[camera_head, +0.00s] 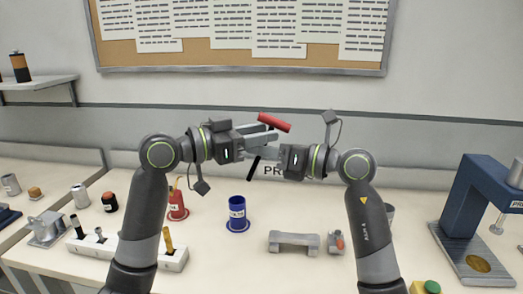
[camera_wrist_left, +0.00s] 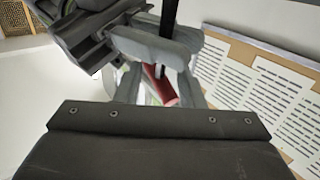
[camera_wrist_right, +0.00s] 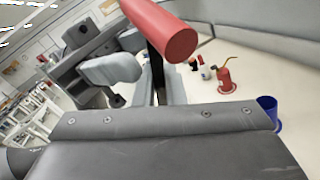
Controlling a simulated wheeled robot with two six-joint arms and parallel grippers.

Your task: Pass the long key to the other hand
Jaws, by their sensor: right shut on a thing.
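The long key has a red bar handle (camera_head: 274,122) and a thin black shaft (camera_head: 253,168), and is held tilted in the air. My right gripper (camera_head: 256,153) is shut on the shaft below the handle. My left gripper (camera_head: 270,137) comes in from the left, just under the handle, with its fingers apart around the key. In the left wrist view the shaft (camera_wrist_left: 169,18) and red handle (camera_wrist_left: 160,84) show between the fingers. In the right wrist view the handle (camera_wrist_right: 165,30) is close to the camera. The fingers partly hide the shaft.
Below on the bench stand a blue cup (camera_head: 238,213), a red can (camera_head: 177,206), a white socket block (camera_head: 95,242) and a grey bracket (camera_head: 293,242). A blue press (camera_head: 480,215) stands at right. A pinboard (camera_head: 240,55) hangs behind. The air around the grippers is clear.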

